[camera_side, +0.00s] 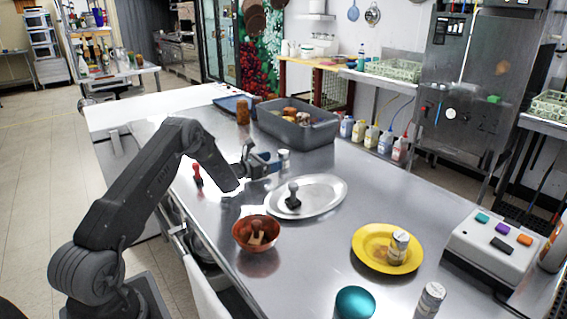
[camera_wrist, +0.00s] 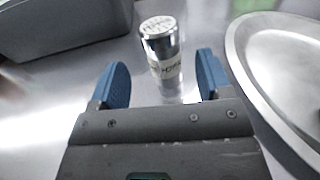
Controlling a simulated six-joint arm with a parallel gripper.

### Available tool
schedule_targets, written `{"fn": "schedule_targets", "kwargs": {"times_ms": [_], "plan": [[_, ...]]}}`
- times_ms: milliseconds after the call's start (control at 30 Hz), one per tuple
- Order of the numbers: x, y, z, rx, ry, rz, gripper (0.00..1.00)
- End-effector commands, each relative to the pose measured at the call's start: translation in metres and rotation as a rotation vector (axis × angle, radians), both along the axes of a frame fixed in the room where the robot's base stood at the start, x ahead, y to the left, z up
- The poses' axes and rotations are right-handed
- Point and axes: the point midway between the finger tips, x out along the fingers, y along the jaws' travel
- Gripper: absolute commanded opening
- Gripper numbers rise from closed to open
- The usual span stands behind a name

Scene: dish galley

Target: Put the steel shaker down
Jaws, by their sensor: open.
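A steel shaker (camera_wrist: 162,50) with a perforated lid and a pale label stands upright on the steel counter. In the wrist view it is ahead of and between the blue fingers of my gripper (camera_wrist: 160,75), with a gap on each side. In the side view only the upper part of the shaker (camera_side: 284,156) shows clearly, just past my gripper (camera_side: 272,162). My gripper is open and low over the counter, with nothing held. The shaker's lower part is partly hidden in the side view.
A grey bin (camera_side: 322,135) stands behind the shaker, and an oval steel platter (camera_side: 325,188) with a black-handled stamp lies to the right. A red-handled stamp (camera_side: 197,176), copper bowl (camera_side: 243,238) and yellow plate (camera_side: 365,240) with another shaker (camera_side: 399,247) are nearby. Another shaker (camera_side: 431,298) stands in front.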

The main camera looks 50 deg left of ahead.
Motion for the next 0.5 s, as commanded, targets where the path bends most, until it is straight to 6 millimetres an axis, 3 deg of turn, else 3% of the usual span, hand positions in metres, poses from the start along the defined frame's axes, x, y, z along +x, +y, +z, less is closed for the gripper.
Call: {"fn": "schedule_targets", "kwargs": {"times_ms": [500], "plan": [[0.052,-0.006,-0.002,-0.001,0.000,0.000,0.72]]}}
